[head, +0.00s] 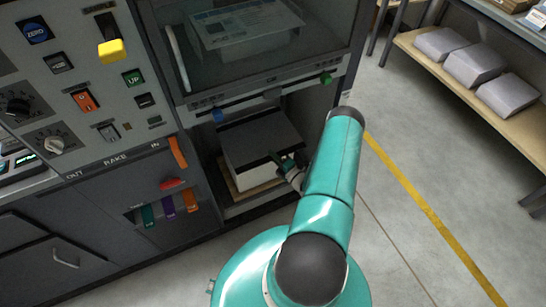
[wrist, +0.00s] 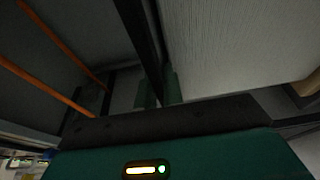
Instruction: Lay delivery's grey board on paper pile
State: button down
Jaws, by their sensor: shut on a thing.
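The grey board (head: 258,138) is a dark flat sheet in the delivery bay of the machine. It lies over the top of the white paper pile (head: 243,181), and I cannot tell whether it touches the pile all over. My gripper (head: 284,161) is at the board's right front edge and shut on it. In the wrist view the board shows as a dark narrow strip (wrist: 141,35) running down between the green fingers (wrist: 158,92). The paper pile's ribbed pale side (wrist: 235,45) fills the upper right there. My arm hides part of the bay's right side.
The paper pile stands on a wooden board (head: 256,196) inside the bay. A glass guard (head: 255,50) and a bar with a blue knob (head: 218,115) and a green knob (head: 326,79) are above. Orange rods (wrist: 50,90) show in the wrist view.

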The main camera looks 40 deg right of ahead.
jog(key=shift+f, duration=0.3)
jog(key=shift+f, duration=0.15)
jog(key=c, duration=1.5)
grip_release()
jog(key=shift+r, duration=0.2)
jog(key=s, duration=1.2)
